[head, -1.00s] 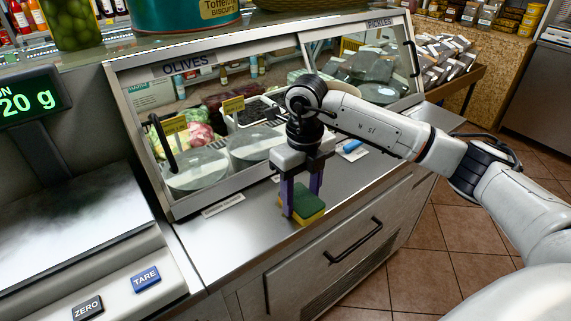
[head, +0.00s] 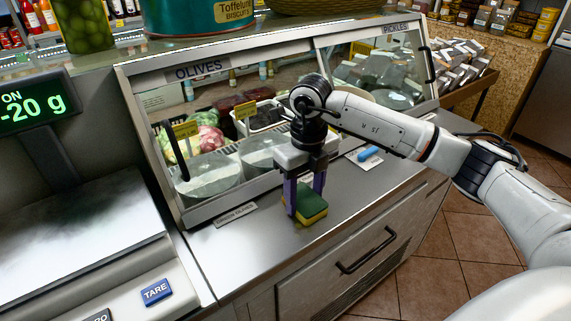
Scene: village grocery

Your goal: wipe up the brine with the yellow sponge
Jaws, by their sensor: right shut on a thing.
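The yellow sponge (head: 313,217) with its green top layer is low over the steel counter (head: 262,250), near the counter's front edge. My right gripper (head: 305,203) points down with its purple fingers shut on the sponge. The fingers and palm hide part of the sponge. I cannot tell whether its underside touches the counter. I cannot make out any brine on the visible steel; the area under and behind the sponge is hidden. My left gripper is not in view.
A glass case labelled olives (head: 197,70) stands right behind the counter strip. A blue-handled object (head: 369,153) lies to the right of the gripper, and a small label card (head: 236,214) lies left. The scale (head: 85,245) stands at the left.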

